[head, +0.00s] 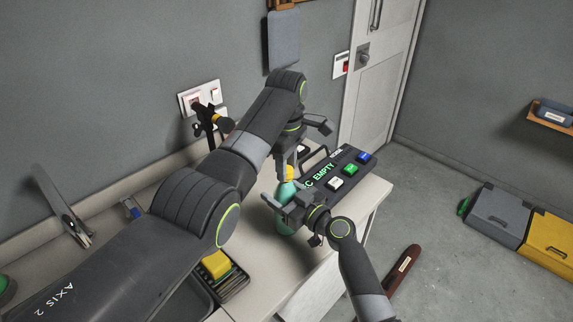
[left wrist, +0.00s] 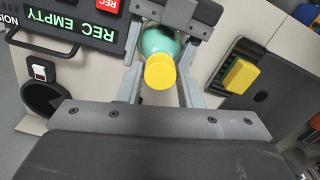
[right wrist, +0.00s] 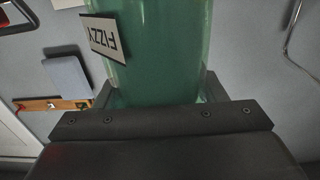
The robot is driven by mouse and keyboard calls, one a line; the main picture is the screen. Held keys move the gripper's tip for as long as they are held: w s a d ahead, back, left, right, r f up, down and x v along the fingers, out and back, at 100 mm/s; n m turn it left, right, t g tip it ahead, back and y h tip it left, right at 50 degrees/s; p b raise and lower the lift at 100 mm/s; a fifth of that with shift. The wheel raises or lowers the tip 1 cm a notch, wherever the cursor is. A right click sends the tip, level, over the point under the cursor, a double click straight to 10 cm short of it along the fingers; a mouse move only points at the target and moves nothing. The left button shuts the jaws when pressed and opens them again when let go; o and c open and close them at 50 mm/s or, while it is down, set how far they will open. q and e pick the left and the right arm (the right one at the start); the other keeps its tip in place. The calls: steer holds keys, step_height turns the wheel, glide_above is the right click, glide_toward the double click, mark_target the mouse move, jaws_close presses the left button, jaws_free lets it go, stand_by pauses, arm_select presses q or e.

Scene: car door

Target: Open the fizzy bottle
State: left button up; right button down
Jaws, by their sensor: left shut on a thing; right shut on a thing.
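The fizzy bottle (head: 285,222) is teal with a yellow cap (head: 290,172) and stands on the worktop, partly hidden by my arms. My left gripper (head: 289,160) comes from above and is shut on the cap; in the left wrist view the yellow cap (left wrist: 160,73) sits between its fingers, with the teal bottle (left wrist: 158,42) beyond. My right gripper (head: 282,203) is shut on the bottle's body from the side. In the right wrist view the bottle (right wrist: 165,50) fills the middle, with its FIZZY label (right wrist: 104,37) upside down.
A black panel (head: 358,178) with several coloured buttons and the text REC EMPTY stands right beside the bottle. A yellow sponge (head: 216,264) lies in a dark tray at the front left. The worktop's right edge is close to the panel.

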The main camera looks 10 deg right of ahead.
arm_select(q)
steer(key=shift+w, duration=0.1)
steer(key=o, duration=1.1)
steer(key=shift+c, duration=0.2)
steer(key=shift+r, duration=0.15)
